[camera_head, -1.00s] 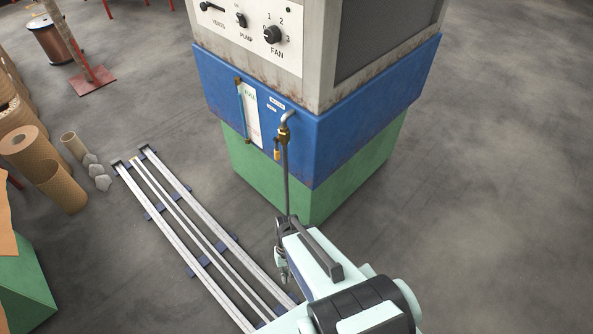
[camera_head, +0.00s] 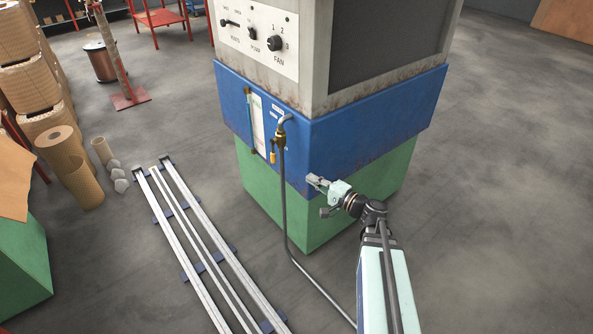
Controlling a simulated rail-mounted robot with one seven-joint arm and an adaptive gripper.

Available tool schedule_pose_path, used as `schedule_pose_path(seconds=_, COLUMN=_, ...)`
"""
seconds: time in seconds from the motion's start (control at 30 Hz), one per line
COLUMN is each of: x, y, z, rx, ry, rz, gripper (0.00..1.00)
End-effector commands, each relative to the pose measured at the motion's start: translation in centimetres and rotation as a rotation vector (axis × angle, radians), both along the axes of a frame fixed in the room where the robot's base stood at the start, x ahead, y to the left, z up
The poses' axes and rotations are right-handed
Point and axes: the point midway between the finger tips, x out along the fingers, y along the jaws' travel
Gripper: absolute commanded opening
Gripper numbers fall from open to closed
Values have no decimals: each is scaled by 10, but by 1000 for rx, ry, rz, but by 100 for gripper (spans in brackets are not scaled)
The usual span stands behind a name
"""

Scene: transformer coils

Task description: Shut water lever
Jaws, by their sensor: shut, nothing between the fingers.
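The water valve, a brass fitting (camera_head: 280,138), sits on a grey pipe on the front of the blue tank (camera_head: 380,120). A small orange-yellow lever (camera_head: 272,157) hangs down just left of the fitting. It is too small to tell its exact setting. A dark hose (camera_head: 284,205) runs from the fitting down to the floor. My gripper (camera_head: 315,181) is shut and empty, near the tank's lower front corner. In the picture it is to the right of the lever and hose and a little lower, apart from both.
Above the tank is a control panel (camera_head: 259,38) with a fan knob. A green base (camera_head: 300,220) stands below. Metal rails (camera_head: 190,235) lie on the floor at left, near cardboard rolls (camera_head: 70,165). The floor at right is clear.

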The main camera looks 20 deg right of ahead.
Motion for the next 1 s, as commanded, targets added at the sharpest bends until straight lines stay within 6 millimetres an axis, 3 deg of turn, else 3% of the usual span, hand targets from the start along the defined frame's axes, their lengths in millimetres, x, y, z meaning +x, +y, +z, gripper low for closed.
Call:
schedule_pose_path(seconds=0.27, x=24, y=15, z=-1, rx=-16, ry=-7, rz=3, gripper=0)
schedule_pose_path(seconds=0.7, x=92, y=61, z=-1, rx=-15, ry=-6, rz=2, gripper=0)
schedule_pose_path(seconds=1.0, x=114, y=77, z=-1, rx=-15, ry=-6, rz=1, gripper=0)
